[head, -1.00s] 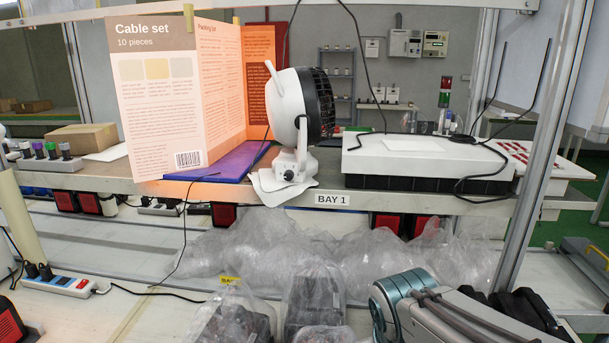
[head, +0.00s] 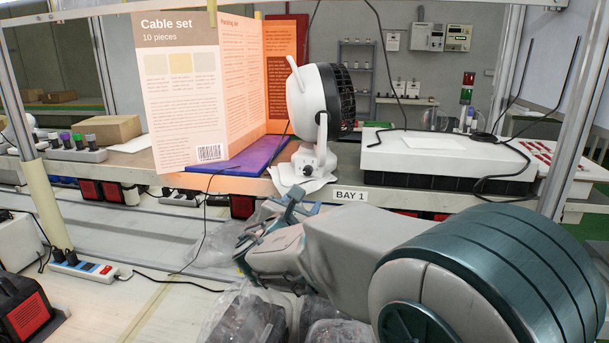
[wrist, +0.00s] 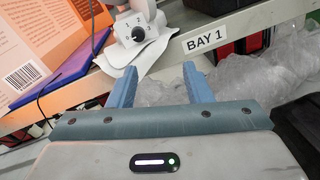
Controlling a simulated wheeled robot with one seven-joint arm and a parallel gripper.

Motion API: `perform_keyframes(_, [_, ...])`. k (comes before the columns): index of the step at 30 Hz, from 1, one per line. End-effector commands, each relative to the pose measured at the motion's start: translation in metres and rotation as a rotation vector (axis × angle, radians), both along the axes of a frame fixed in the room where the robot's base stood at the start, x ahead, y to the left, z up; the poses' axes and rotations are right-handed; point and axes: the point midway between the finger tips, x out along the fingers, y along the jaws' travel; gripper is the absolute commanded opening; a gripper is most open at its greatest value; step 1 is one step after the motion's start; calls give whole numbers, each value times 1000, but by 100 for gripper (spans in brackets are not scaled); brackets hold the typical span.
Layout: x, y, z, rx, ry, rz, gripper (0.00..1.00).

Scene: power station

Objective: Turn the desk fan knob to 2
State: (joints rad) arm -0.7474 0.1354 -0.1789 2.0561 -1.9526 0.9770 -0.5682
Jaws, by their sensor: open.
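The white desk fan (head: 299,95) with a black grille stands on the shelf, its head facing right. Its dark round knob (head: 307,169) is on the front of the white base. In the wrist view the knob (wrist: 138,33) shows at top centre-left, with small marks around it; I cannot make out its setting. My gripper (head: 291,203) is just below and in front of the fan base in the head view. In the wrist view my gripper (wrist: 160,77) has its two blue fingers apart with nothing between them. The knob lies beyond the fingertips, untouched.
An upright cable set board (head: 180,120) and a purple folder (head: 235,160) are left of the fan. A white box-like unit (head: 480,160) is to the right. The BAY 1 label (head: 350,195) is on the shelf edge. Clear plastic wrap (wrist: 235,80) lies below.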

Motion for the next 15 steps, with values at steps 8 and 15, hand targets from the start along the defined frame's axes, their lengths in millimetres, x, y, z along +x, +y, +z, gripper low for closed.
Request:
perform_keyframes(8, [16,25,8,-96,-31,72,45])
perform_keyframes(15, [59,13,9,-96,-30,68,45])
